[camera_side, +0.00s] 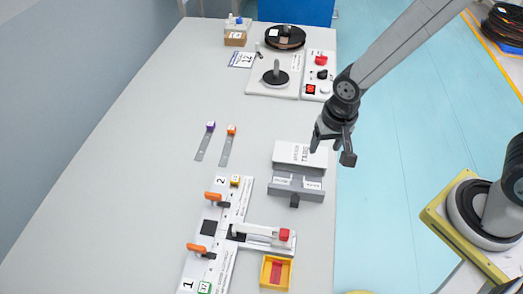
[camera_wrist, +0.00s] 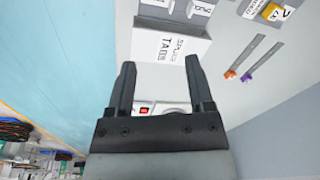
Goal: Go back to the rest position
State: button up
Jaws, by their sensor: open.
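My gripper (camera_side: 333,146) hangs in the air near the right edge of the table, just right of the white splice tape box in the side view. In the wrist view my gripper (camera_wrist: 160,85) shows two dark fingers spread apart with nothing between them. The white splice tape box (camera_side: 296,153) stands on the table behind a grey holder (camera_side: 297,187). The box also shows in the wrist view (camera_wrist: 165,45), beyond the fingertips.
The table (camera_side: 130,150) is clear on its left. A splice fixture (camera_side: 208,245) with orange clamps and a yellow tray (camera_side: 276,272) are at the front. Two grey strips (camera_side: 228,148) with coloured tags lie mid-table. A spindle station (camera_side: 274,78) and a black reel (camera_side: 285,37) are at the back.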

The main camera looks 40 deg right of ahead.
jog(key=s+d+r+n+t, duration=0.1)
jog(key=s+d+r+n, duration=0.1)
jog(key=d+r+n, duration=0.3)
jog(key=shift+s+d+r, duration=0.2)
jog(key=shift+s+d, duration=0.2)
jog(key=shift+d, duration=1.7)
